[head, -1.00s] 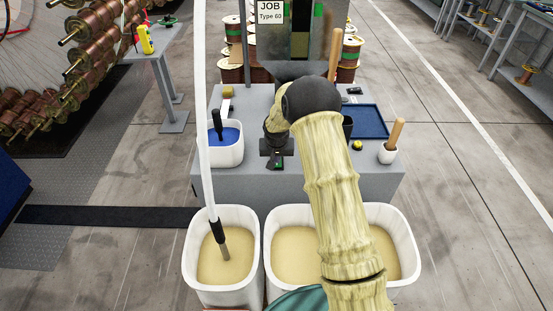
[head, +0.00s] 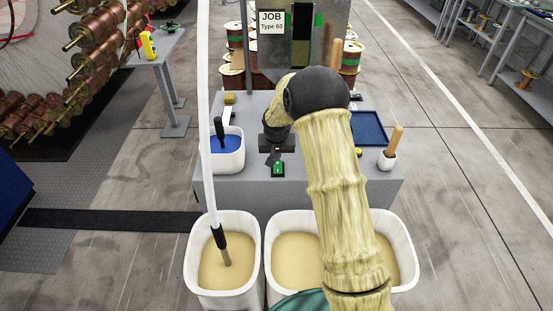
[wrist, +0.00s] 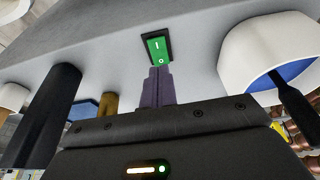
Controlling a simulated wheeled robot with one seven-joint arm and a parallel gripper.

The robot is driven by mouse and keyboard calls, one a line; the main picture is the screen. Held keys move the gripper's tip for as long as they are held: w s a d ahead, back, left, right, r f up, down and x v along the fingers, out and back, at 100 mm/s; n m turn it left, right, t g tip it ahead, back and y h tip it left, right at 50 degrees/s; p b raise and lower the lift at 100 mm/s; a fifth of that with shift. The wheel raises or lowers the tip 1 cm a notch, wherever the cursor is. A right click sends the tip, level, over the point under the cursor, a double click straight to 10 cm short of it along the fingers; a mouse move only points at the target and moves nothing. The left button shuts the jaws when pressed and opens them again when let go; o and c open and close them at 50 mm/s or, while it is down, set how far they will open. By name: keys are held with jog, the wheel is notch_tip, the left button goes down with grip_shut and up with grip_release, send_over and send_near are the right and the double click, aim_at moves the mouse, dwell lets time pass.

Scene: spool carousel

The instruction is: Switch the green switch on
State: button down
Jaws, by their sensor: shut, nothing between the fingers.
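The green switch (head: 278,168) is a rocker in a black frame on the grey table top, near its front edge. In the wrist view the switch (wrist: 157,47) shows a white bar mark at its far end and a white circle at the end by my fingers. My gripper (wrist: 158,70) is shut and empty, its purple-grey fingertips right at the circle end. I cannot tell whether they touch the switch. In the head view my gripper (head: 274,157) is just behind the switch, partly hidden by my arm. The switch's exact tilt is hard to tell.
On the table, a white tub with blue contents (head: 226,160) stands left of the switch. White bins of tan material (head: 226,292) stand in front.

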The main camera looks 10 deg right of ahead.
jog(key=s+b+v, duration=0.1)
jog(key=v, duration=0.6)
jog(key=shift+s, duration=0.15)
jog(key=shift+f, duration=0.1)
jog(key=s+d+r, duration=0.2)
jog(key=s, duration=1.2)
jog(key=s+d+r+n+g, duration=0.1)
jog(key=s+d+r, duration=0.2)
jog(key=s, duration=1)
jog(key=shift+s+n+y+p, duration=0.3)
jog(key=shift+s+p, duration=0.05)
jog(key=shift+p, duration=0.1)
